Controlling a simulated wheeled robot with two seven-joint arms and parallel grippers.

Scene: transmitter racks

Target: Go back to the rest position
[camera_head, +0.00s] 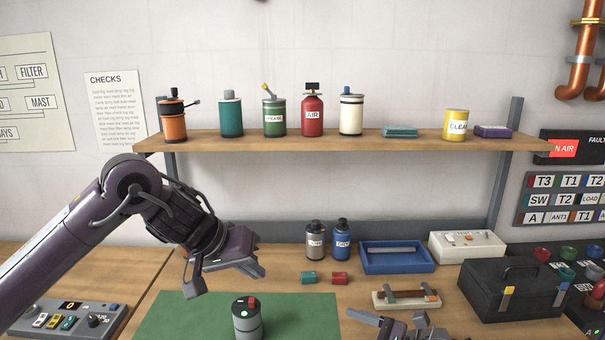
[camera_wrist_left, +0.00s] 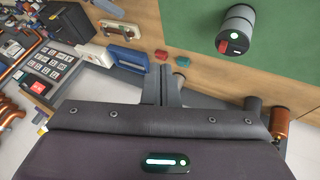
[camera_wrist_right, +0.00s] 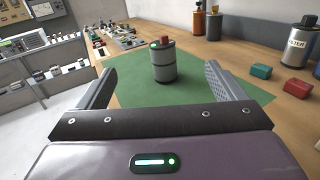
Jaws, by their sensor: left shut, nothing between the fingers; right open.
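My left gripper (camera_head: 252,264) hangs above the back part of the green mat (camera_head: 170,315), left of the middle of the bench. It is shut and empty; its fingers (camera_wrist_left: 163,88) lie together in the left wrist view. My right gripper (camera_head: 408,328) shows only in part at the bottom edge of the head view. In the right wrist view its fingers (camera_wrist_right: 160,68) are spread apart with nothing gripped. A dark grey canister (camera_head: 248,322) with a red and green top stands upright on the mat. It also shows in the left wrist view (camera_wrist_left: 236,25) and, beyond the open fingers, in the right wrist view (camera_wrist_right: 163,68).
A shelf (camera_head: 330,143) with several cans runs along the wall behind. Two bottles (camera_head: 342,240), a blue tray (camera_head: 397,268), small red (camera_head: 339,278) and teal (camera_head: 309,277) blocks and a black toolbox (camera_head: 512,292) stand on the bench. A control box (camera_head: 70,318) is at left.

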